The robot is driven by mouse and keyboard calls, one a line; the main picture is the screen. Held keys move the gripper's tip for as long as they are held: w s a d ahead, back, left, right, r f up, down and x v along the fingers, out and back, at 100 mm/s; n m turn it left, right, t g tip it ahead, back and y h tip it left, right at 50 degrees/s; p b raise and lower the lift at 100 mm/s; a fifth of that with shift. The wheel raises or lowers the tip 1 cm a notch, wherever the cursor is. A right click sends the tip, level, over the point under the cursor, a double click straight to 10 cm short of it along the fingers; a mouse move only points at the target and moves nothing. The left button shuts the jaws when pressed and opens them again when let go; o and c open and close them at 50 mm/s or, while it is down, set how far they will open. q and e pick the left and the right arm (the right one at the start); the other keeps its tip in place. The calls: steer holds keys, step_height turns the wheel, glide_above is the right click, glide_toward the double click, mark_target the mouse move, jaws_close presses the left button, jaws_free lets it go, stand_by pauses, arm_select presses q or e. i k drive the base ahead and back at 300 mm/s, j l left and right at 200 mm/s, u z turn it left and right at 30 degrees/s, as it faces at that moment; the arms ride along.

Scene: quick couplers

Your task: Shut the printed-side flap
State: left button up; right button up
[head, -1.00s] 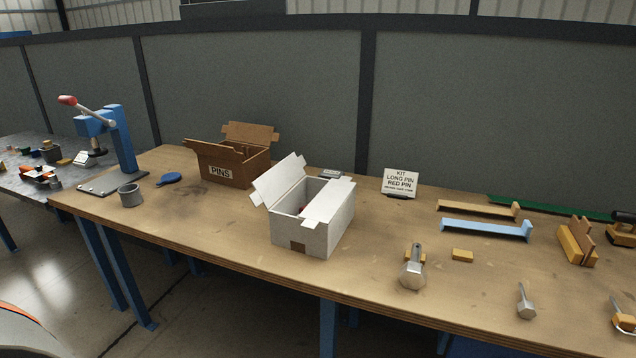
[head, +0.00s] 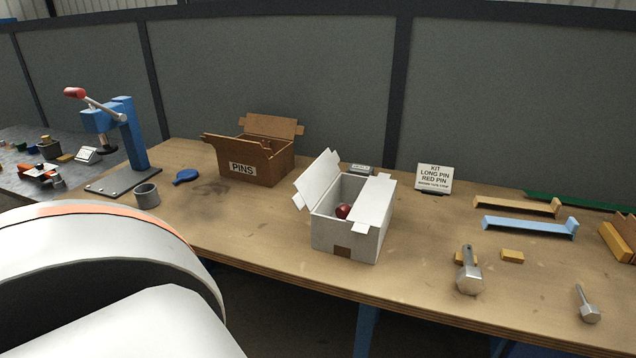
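A white box (head: 340,237) stands open on the wooden workbench, with a brown square mark low on its front. Its left flap (head: 317,178) is raised and leans outward. Its right flap (head: 374,202) lies lower, tilted near the right side of the opening. A red object (head: 343,211) shows inside the box. A brown cardboard box labelled PINS (head: 258,167) stands open behind it to the left, its flaps standing out. I cannot tell which flap is the printed-side one. Neither of my grippers is in view; only part of my own white arm shows at lower left.
A sign (head: 434,178) reads KIT, LONG PIN, RED PIN. A blue lever press (head: 130,137), grey cup (head: 147,195) and blue item (head: 186,176) are at left. A blue rail (head: 530,227) and metal bolts (head: 468,272) lie at right. Bench around the white box is mostly clear.

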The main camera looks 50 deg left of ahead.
mark_target(312, 184)
steer(key=k+j+z, duration=0.15)
steer(key=j, duration=0.15)
steer(key=j+z, duration=0.2)
steer(key=k+j+z, duration=0.15)
steer(key=j, duration=0.2)
steer(key=k+j+z, duration=0.15)
steer(key=j, duration=0.3)
steer(key=k+j+z, duration=0.1)
steer(key=k+j, duration=0.5)
steer(key=j, duration=0.2)
steer(key=k+j+z, duration=0.1)
steer(key=k+j, duration=0.15)
steer(key=j, duration=0.15)
